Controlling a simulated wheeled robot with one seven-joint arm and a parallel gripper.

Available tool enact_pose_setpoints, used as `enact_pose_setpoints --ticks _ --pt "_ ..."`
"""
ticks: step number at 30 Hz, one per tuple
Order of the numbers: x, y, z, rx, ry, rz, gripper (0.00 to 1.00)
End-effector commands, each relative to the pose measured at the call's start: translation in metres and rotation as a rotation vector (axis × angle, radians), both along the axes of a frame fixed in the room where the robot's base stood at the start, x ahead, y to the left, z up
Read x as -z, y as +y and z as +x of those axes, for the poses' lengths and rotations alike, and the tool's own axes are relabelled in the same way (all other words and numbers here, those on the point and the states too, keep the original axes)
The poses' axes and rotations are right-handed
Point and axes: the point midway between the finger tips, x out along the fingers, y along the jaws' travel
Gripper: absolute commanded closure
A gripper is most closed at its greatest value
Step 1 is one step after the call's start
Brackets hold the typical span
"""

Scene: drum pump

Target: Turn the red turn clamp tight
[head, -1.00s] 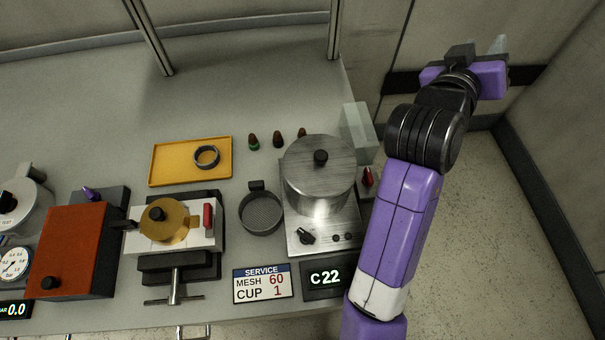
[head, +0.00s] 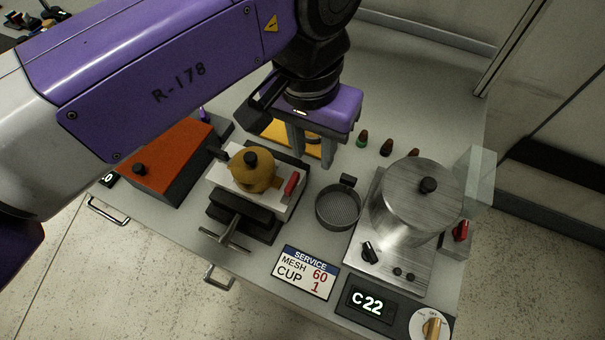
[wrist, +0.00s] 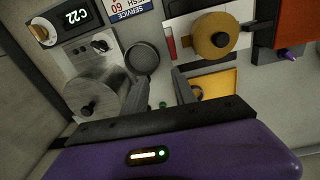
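The red turn clamp (head: 291,184) is a small red lever on the right side of a white block (head: 262,205). A brass-coloured round cap with a black knob (head: 252,172) sits on that block. In the wrist view the red clamp (wrist: 170,42) shows beside the brass cap (wrist: 215,36). My gripper (head: 313,161) points down behind and to the right of the clamp, apart from it. Its two fingers are spread with nothing between them, also in the wrist view (wrist: 158,80).
A yellow tray (head: 275,130) lies partly behind my gripper. A sieve cup (head: 338,206) and a metal pot (head: 412,200) stand to the right; a red box (head: 165,160) stands left. A clamp screw with a T-handle (head: 228,236) sticks out in front of the block.

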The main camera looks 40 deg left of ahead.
Motion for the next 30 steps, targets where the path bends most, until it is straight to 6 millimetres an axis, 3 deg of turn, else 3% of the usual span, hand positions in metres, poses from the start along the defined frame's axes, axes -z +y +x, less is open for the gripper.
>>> enact_pose_setpoints --ticks 3,6,21,30 --pt "-0.005 0.018 -0.023 -0.041 0.056 0.023 0.67" --pt "-0.002 0.022 -0.029 -0.052 0.072 0.026 0.67" --pt "0.064 0.021 -0.028 -0.051 0.069 0.026 0.67" --pt "0.072 0.021 -0.028 -0.05 0.068 0.026 0.67"
